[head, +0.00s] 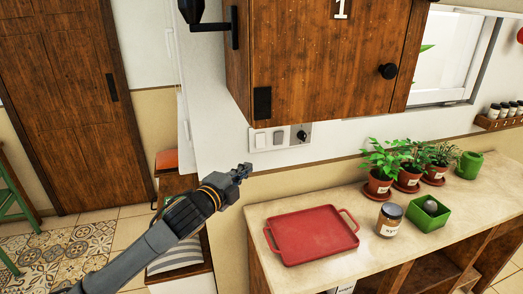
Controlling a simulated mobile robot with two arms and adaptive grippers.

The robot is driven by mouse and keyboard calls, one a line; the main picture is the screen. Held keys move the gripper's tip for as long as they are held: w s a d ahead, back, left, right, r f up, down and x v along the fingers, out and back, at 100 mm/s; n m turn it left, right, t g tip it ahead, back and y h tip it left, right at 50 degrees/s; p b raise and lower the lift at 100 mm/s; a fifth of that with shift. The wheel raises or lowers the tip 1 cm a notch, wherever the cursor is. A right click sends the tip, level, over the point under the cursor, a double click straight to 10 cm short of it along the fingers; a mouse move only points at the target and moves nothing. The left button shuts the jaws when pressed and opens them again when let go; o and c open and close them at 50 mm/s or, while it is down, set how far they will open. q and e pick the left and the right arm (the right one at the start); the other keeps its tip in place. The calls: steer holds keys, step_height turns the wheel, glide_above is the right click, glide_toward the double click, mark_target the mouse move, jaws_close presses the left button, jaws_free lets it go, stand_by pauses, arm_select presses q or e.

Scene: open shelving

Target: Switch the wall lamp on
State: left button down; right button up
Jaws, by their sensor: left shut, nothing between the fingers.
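A black wall lamp (191,11) hangs at the top, beside the wooden cabinet, and is cut off by the upper edge. I cannot tell whether it is lit. A light switch panel (280,137) with rockers and a black socket-like part is on the wall below the cabinet. My left gripper (245,168) is shut and empty, in front of the wall, below and left of the switch panel in the picture. It appears apart from the panel. My right gripper is not in view.
A wooden wall cabinet (318,55) hangs above the switches. The counter (375,214) below holds a red tray (312,235), a jar (389,220), a green box (427,213), potted plants (379,178) and a green watering can (469,165). A door (62,90) stands at left.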

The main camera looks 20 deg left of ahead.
arm_select(q)
steer(key=shift+w, duration=0.1)
steer(key=p, duration=0.3)
glide_toward(263, 146)
steer(key=w+d, duration=0.2)
steer(key=d, duration=0.2)
steer(key=shift+w+a+f+p, duration=0.15)
steer(key=shift+w+a, duration=0.25)
steer(key=shift+w, duration=0.25)
steer(key=shift+w+a+f+p, duration=0.15)
steer(key=shift+w+a, duration=0.25)
steer(key=shift+w, duration=0.25)
steer(key=shift+w+a+f+p, duration=0.15)
steer(key=shift+w+a, duration=0.25)
steer(key=shift+w, duration=0.3)
steer(key=shift+w+a+f+b, duration=0.15)
steer(key=shift+f+b, duration=0.1)
steer(key=shift+b, duration=0.65)
steer(key=shift+w+r, duration=0.1)
steer(key=shift+r, duration=0.15)
